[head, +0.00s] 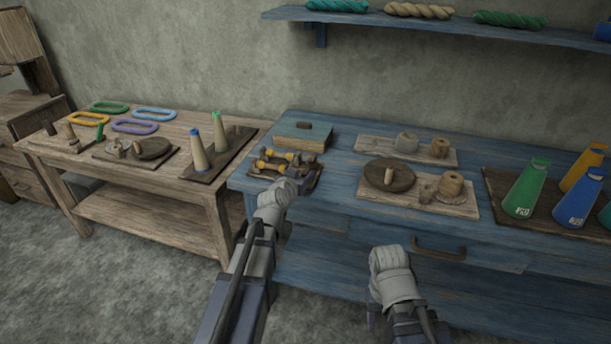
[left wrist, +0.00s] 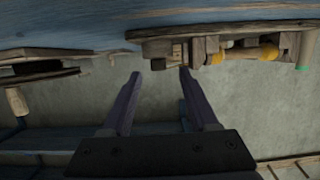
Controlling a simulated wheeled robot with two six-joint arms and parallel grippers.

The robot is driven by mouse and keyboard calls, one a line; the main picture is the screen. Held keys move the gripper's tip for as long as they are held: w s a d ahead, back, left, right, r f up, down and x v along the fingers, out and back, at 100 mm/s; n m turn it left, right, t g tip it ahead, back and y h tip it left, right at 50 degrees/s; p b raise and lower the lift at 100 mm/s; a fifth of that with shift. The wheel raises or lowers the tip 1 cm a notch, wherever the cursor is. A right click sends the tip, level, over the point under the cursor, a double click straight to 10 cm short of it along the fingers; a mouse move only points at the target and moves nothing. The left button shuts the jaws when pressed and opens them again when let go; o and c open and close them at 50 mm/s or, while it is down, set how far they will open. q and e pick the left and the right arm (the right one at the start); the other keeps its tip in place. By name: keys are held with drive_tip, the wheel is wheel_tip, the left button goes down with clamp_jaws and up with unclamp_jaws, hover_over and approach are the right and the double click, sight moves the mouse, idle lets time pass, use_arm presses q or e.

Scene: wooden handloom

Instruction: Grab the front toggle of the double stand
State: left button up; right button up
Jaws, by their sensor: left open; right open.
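The double stand (head: 312,178) is a small dark wooden rack at the left front of the blue table. It bears wooden toggles with yellow bands; the front toggle (head: 268,166) lies nearest the table's front edge, partly hidden by my left gripper. My left gripper (head: 300,186) is at the stand's front right corner. In the left wrist view, the stand and a yellow-banded toggle (left wrist: 240,55) show inverted at the top. The two fingers of my left gripper (left wrist: 160,75) are apart with nothing between them. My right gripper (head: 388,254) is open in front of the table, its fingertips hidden.
To the right are boards with a dark disc (head: 390,174) and spools, then coloured cones (head: 527,190). A drawer handle (head: 438,252) juts from the table front. A brown table (head: 180,180) stands left.

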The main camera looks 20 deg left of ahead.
sight(305, 171)
use_arm(q)
drive_tip(key=x, duration=0.3)
drive_tip(key=shift+f, duration=0.1)
drive_tip(key=shift+s, duration=0.1)
clamp_jaws()
idle(0.3)
